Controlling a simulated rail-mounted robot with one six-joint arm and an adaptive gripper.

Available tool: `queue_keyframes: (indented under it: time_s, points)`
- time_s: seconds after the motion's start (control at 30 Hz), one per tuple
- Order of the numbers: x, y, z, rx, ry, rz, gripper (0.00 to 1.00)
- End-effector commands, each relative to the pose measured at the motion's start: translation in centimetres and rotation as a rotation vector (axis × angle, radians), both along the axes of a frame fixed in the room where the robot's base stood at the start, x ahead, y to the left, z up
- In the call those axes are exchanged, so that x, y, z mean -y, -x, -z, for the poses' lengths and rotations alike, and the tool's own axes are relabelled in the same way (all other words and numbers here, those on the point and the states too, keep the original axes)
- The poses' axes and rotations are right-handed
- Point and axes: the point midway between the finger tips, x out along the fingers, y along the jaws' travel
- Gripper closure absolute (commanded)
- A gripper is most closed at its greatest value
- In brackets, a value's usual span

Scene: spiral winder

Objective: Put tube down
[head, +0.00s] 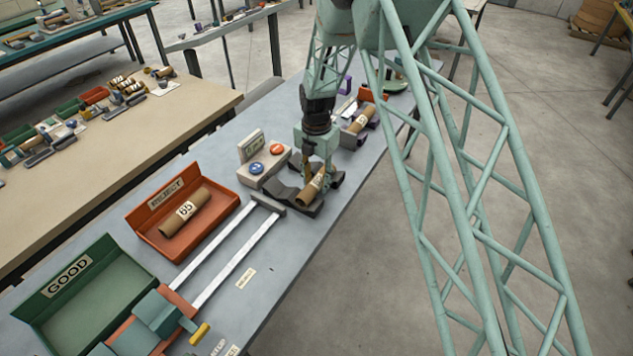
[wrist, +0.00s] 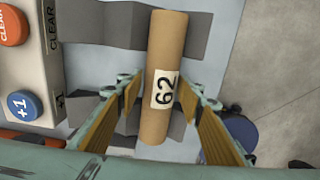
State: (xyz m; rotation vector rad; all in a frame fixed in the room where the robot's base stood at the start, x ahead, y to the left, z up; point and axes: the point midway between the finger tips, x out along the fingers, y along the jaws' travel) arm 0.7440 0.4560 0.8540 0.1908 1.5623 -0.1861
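A brown cardboard tube labelled 62 (head: 312,188) lies in a dark grey V-shaped cradle (head: 280,189) at the end of the slide rails. In the wrist view the tube (wrist: 165,60) lies across two grey cradle pieces (wrist: 110,30). My gripper (head: 320,172) is over the tube, one finger on each side. In the wrist view my gripper's fingers (wrist: 164,98) stand apart from the tube, with a gap on both sides. The fingers partly hide the cradle.
A red REJECT tray (head: 147,222) holds a tube labelled 65 (head: 185,212). A green GOOD tray (head: 105,310) is empty. A counter box with CLEAR and +1 buttons (head: 263,165) stands close beside the cradle. Another tube (head: 361,118) lies farther back. White rails (head: 220,262) run towards a teal clamp.

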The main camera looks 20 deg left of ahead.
Motion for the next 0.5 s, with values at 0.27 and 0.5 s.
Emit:
queue_keyframes:
  time_s: [0.27,0.5]
  points:
    - [0.00,0.00,-0.04,0.000,0.000,0.000,0.59]
    - [0.00,0.00,-0.25,0.000,0.000,0.000,0.59]
